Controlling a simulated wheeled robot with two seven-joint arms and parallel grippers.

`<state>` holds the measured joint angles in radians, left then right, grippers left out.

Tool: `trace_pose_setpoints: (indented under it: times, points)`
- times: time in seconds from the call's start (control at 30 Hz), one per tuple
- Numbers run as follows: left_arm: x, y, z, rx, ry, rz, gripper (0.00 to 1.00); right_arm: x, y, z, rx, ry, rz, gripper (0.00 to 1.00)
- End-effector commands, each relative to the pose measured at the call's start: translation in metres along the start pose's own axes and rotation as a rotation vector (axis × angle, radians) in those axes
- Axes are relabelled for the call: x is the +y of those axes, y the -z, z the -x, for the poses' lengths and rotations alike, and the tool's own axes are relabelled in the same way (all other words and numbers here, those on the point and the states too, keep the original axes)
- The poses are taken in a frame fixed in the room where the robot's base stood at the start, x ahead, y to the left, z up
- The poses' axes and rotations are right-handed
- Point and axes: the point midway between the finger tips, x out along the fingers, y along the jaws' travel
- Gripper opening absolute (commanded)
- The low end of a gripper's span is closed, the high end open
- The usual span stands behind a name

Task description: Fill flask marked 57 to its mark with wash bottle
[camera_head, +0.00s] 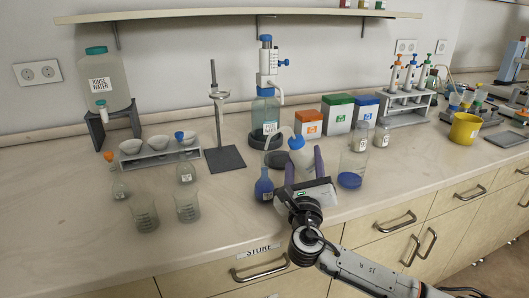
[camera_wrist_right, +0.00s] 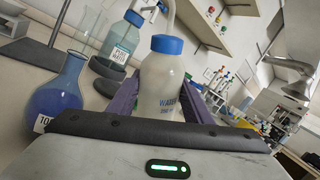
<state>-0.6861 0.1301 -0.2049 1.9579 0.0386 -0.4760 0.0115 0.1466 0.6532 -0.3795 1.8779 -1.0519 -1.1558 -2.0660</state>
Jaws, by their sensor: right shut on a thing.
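My right gripper (camera_head: 304,166) is shut on the wash bottle (camera_head: 301,154), a whitish bottle with a blue cap and a bent spout. In the right wrist view the wash bottle (camera_wrist_right: 162,82) stands between the purple fingers and reads "WATER". A round flask of blue liquid (camera_head: 264,188) stands just left of the gripper. In the wrist view this flask (camera_wrist_right: 58,97) has a label partly cut off, starting with "10". Small clear flasks (camera_head: 119,187) and (camera_head: 186,173) stand at the left, their labels too small to read. I cannot tell which flask is marked 57. My left gripper is out of view.
Two beakers (camera_head: 145,215) stand front left. The dispenser bottle (camera_head: 265,115) and ring stand (camera_head: 224,158) are behind.

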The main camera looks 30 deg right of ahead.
Motion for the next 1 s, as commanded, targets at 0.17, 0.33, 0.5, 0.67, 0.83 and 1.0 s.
trace_pose_setpoints:
  times: [0.17, 0.33, 0.5, 0.67, 0.83, 1.0]
  points:
    - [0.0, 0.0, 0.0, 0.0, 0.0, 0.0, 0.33, -0.001, -0.001, 0.0, -0.002, 0.001, 0.0, 0.37]
    - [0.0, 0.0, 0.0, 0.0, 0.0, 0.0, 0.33, -0.001, -0.001, 0.0, -0.002, 0.001, 0.0, 0.37]
    - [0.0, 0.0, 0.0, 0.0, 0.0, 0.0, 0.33, -0.001, -0.001, 0.0, -0.002, 0.001, 0.0, 0.37]
    - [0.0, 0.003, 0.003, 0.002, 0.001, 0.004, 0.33, -0.003, -0.006, -0.001, -0.002, 0.001, 0.0, 0.37]
    - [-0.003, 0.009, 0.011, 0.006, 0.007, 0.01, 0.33, -0.007, -0.016, -0.004, -0.002, 0.001, 0.0, 0.37]
    - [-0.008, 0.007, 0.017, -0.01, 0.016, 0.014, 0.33, -0.011, -0.025, -0.005, -0.002, 0.001, 0.001, 0.37]
